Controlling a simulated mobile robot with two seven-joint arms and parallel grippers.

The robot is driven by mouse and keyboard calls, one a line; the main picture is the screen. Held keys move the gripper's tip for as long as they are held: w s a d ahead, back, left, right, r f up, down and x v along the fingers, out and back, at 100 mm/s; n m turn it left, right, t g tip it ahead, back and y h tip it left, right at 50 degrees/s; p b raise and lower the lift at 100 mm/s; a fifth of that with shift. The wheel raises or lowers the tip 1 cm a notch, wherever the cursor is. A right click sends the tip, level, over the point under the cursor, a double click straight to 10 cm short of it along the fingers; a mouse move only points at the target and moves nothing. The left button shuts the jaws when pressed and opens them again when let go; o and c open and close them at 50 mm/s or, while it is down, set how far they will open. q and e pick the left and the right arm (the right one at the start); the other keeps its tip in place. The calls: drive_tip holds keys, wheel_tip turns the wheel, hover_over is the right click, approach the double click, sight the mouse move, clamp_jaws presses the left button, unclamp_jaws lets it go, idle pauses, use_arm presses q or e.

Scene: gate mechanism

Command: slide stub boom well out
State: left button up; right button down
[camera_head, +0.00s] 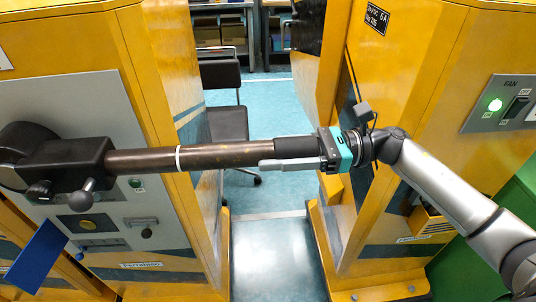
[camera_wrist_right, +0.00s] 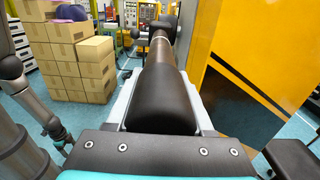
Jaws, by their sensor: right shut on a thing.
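The stub boom (camera_head: 215,155) is a brown tube with a white ring and a black grip end. It runs level from a black housing (camera_head: 60,165) on the left yellow cabinet into the gap between the cabinets. My right gripper (camera_head: 300,152) is shut around the black grip end. In the right wrist view the boom (camera_wrist_right: 163,100) lies between the fingers and runs straight away to the housing. My left gripper is outside the head view. In the right wrist view a grey arm of mine with a teal end (camera_wrist_right: 50,125) shows at the left; its fingertips cannot be made out.
The right yellow cabinet (camera_head: 420,100) with a fan switch panel (camera_head: 500,104) stands close to my right arm. A ball-ended black lever (camera_head: 84,197) and a blue flap (camera_head: 38,254) are below the housing. A dark chair (camera_head: 228,122) stands behind the boom. Stacked cartons (camera_wrist_right: 70,60) are further off.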

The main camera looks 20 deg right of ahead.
drive_tip(key=shift+d, duration=0.1)
drive_tip(key=c, duration=0.7)
unclamp_jaws()
drive_tip(key=o, duration=0.3)
drive_tip(key=shift+s+d, duration=0.1)
drive_tip(key=shift+d, duration=0.15)
drive_tip(key=shift+o, duration=0.6)
drive_tip(key=shift+a, duration=0.15)
drive_tip(key=b+v, duration=0.3)
drive_tip(key=v, duration=1.2)
